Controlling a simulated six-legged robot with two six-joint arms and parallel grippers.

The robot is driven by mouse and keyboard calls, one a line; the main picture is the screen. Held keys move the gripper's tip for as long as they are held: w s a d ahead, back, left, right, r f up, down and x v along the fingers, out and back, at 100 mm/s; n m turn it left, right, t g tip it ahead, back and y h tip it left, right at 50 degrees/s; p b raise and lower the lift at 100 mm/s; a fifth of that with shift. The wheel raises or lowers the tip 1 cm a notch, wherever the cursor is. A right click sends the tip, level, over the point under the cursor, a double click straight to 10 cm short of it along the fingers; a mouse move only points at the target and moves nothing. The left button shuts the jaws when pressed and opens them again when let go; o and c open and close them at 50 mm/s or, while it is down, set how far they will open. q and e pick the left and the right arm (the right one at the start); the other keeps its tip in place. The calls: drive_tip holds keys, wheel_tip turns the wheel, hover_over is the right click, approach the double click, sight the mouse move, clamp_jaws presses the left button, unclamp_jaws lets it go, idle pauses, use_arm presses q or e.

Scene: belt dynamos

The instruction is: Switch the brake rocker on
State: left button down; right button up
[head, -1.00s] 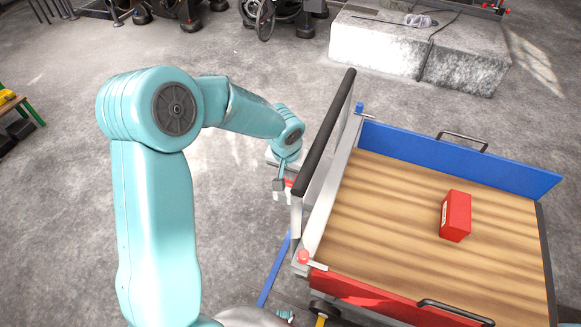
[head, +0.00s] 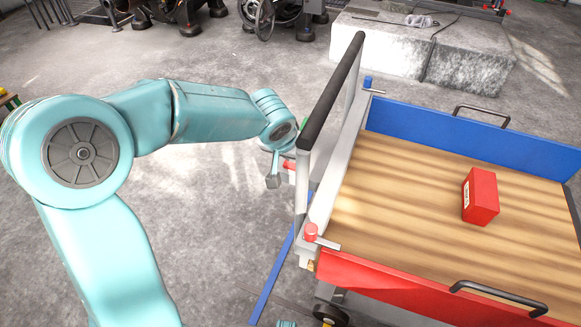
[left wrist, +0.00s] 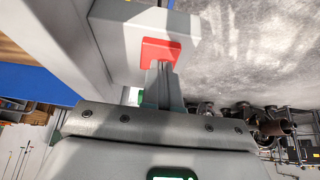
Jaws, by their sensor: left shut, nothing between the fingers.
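The brake rocker shows in the left wrist view as a red square (left wrist: 160,50) on a pale grey housing (left wrist: 118,30) at the end of the cart. In the head view a bit of red (head: 289,164) shows beside the cart's upright, mostly hidden by my gripper and the frame. My left gripper (left wrist: 160,68) is shut and empty, its fingertips overlapping the lower part of the red square. I cannot tell whether they touch it. In the head view the left gripper (head: 275,172) is at the cart's left end. The rocker's tilt is unclear. My right gripper is not in view.
The cart has a dark push bar (head: 333,92), a wooden deck (head: 400,190), a blue side board (head: 465,145) and a red side board (head: 400,285). A red box (head: 480,197) lies on the deck. A stone block (head: 380,45) stands behind.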

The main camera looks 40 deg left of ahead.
use_arm(q)
drive_tip(key=shift+w, duration=0.1)
drive_tip(key=shift+r+p, duration=0.65)
drive_tip(key=shift+r, duration=0.25)
drive_tip(key=shift+r, duration=0.2)
drive_tip(key=p+v, duration=0.4)
drive_tip(key=v, duration=0.9)
drive_tip(key=shift+r, duration=0.2)
